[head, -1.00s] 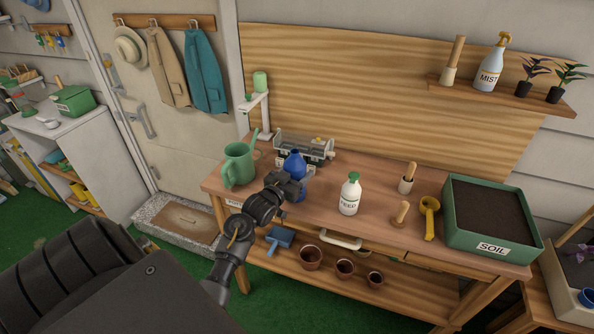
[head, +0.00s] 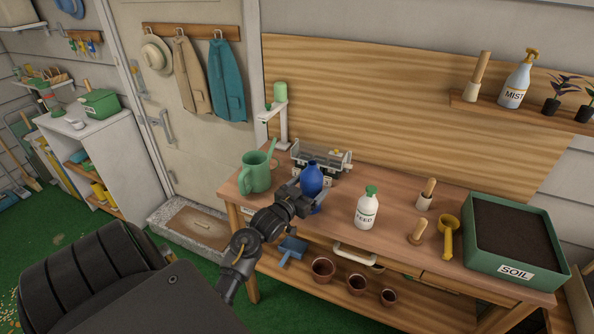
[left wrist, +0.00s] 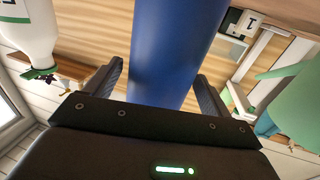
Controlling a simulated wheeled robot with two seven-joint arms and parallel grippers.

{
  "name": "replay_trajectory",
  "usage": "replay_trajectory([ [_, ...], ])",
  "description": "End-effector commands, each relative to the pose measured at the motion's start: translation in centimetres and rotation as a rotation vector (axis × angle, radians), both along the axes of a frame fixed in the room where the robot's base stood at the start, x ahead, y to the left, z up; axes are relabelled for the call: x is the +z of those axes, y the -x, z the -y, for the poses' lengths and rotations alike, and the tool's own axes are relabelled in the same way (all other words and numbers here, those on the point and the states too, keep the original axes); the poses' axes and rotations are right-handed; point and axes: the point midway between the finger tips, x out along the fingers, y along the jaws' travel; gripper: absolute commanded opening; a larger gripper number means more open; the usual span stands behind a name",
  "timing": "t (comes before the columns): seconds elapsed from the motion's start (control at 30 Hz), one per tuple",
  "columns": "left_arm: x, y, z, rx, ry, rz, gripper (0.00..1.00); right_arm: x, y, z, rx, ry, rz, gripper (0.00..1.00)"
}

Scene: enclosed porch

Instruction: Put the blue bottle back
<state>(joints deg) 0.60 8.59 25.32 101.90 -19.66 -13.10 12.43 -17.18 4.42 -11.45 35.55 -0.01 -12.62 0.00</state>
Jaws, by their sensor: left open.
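The blue bottle (head: 312,176) stands upright on the wooden bench (head: 390,232), just in front of a grey metal rack. My left gripper (head: 308,201) is at the bottle's near side and hides part of its lower body. In the left wrist view, the blue bottle (left wrist: 176,50) fills the space between the two spread fingers of my left gripper (left wrist: 168,85). The gripper is open, with a gap visible beside the bottle near each finger. The bottle's base is largely hidden in the head view. My right gripper is not in view.
A green watering can (head: 256,172) stands left of the bottle and the grey rack (head: 335,161) behind it. A white FEED bottle (head: 367,210) stands to the right. Wooden tools, a yellow scoop (head: 447,238) and a soil tray (head: 486,268) are farther right. A wall shelf (head: 540,114) holds a MIST bottle.

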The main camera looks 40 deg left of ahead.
Motion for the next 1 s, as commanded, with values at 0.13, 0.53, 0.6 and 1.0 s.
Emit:
replay_trajectory([
  [0.13,-0.3,3.5,0.4,-0.001,-0.002,-0.001,0.83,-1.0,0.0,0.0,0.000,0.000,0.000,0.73],
  [0.53,0.0,9.1,1.0,0.000,-0.001,0.000,0.83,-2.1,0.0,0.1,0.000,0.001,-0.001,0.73],
  [0.6,0.0,9.4,1.0,0.000,0.000,0.001,0.83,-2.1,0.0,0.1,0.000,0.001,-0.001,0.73],
  [1.0,0.1,9.4,1.1,0.000,0.000,0.001,0.83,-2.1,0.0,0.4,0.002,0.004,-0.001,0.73],
])
